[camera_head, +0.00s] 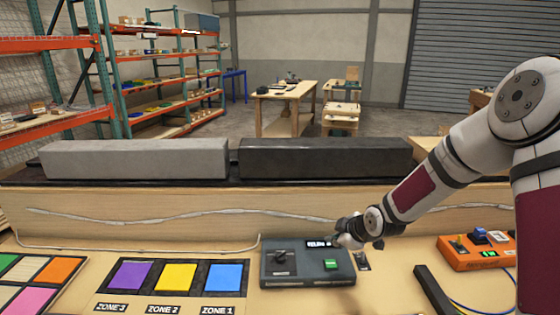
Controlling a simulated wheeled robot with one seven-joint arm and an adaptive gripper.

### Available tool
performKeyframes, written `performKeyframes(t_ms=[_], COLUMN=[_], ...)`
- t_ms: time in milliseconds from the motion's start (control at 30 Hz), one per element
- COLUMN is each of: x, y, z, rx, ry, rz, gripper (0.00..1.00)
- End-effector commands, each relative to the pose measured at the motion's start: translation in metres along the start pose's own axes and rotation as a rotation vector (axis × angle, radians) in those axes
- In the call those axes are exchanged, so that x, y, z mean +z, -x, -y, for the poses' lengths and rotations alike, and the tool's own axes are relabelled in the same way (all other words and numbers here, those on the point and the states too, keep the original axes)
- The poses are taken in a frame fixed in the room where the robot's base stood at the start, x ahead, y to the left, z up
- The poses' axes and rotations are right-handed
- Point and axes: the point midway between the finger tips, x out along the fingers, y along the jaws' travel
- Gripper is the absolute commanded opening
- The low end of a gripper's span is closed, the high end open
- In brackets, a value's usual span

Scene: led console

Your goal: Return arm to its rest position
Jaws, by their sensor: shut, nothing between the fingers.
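My arm reaches in from the right of the head view. My gripper (342,241) is at the right end of the dark console box (305,276), close to its small lit display (319,244). The gripper is shut, and nothing shows in it. I cannot tell whether it touches the box. The console also has a dark knob or switch (281,257) on its left and a green button (331,264) below the display. My arm and gripper hide the area just behind the console's right corner.
An orange box (470,258) with switches stands at the right, with a dark bar (436,290) beside it. Purple (130,275), yellow (176,277) and blue (223,278) zone pads lie left. Long grey (135,158) and black (325,157) blocks sit behind. Bare tabletop separates pads and console.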

Motion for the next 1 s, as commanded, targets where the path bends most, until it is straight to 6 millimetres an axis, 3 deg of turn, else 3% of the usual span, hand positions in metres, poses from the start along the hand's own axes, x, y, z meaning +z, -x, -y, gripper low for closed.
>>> performKeyframes(t_ms=[267, 533, 767, 1000], x=[-0.015, -0.024, -0.029, -0.027], y=[0.101, 0.206, 0.293, 0.37], z=[-0.005, 0.012, 0.046, 0.1], rx=[0.001, 0.051, 0.101, 0.123], ry=[-0.118, -0.323, -0.544, -0.801], rz=[0.193, 0.337, 0.402, 0.413], gripper=[0.0, 0.0, 0.0, 0.0])
